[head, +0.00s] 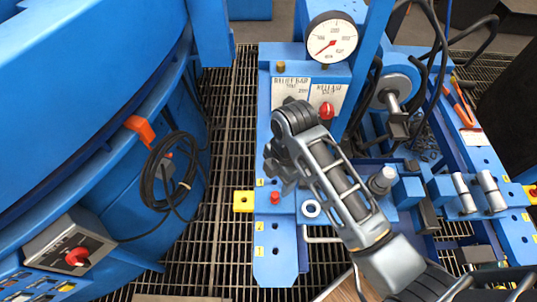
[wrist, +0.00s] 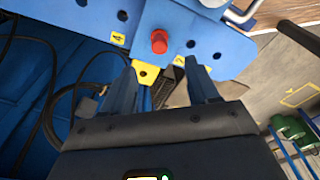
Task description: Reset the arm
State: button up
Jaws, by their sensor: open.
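My grey arm (head: 345,185) reaches from the lower right of the head view up over the blue machine panel, bent at a rounded joint near the gauge. My gripper (head: 285,178) hangs at the left of that joint and is partly hidden by it. In the wrist view my gripper (wrist: 165,72) shows two dark fingers spread apart with nothing between them. Beyond the fingertips are a red button (wrist: 159,42) on the blue panel and a yellow tab (wrist: 145,73) at its edge. The red button (head: 275,197) also shows below my gripper in the head view.
A pressure gauge (head: 332,38) and a red knob (head: 327,110) stand behind my arm. A large blue furnace body (head: 85,95) with a coiled black cable (head: 165,172) and a switch box (head: 70,252) fills the left. Open grating (head: 230,130) lies between.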

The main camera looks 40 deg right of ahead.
jog(key=shift+s, duration=0.1)
jog(key=shift+s+a+f, duration=0.15)
jog(key=shift+s+f, duration=0.1)
jog(key=shift+f, duration=0.05)
jog(key=s+a+m+t+h, duration=0.1)
jog(key=s+a+m+t, duration=0.1)
jog(key=s+m+t, duration=0.85)
jog(key=s+r+m+t, duration=0.2)
jog(key=s+r, duration=0.5)
jog(key=r, duration=0.4)
jog(key=s+d+r+m+t, duration=0.1)
jog(key=s+r+m+t, duration=0.1)
jog(key=s+r+m, duration=0.3)
jog(key=s+r, duration=0.3)
jog(key=r, duration=0.4)
jog(key=shift+d, duration=0.2)
jog(key=shift+t, duration=0.25)
jog(key=shift+c, duration=0.4)
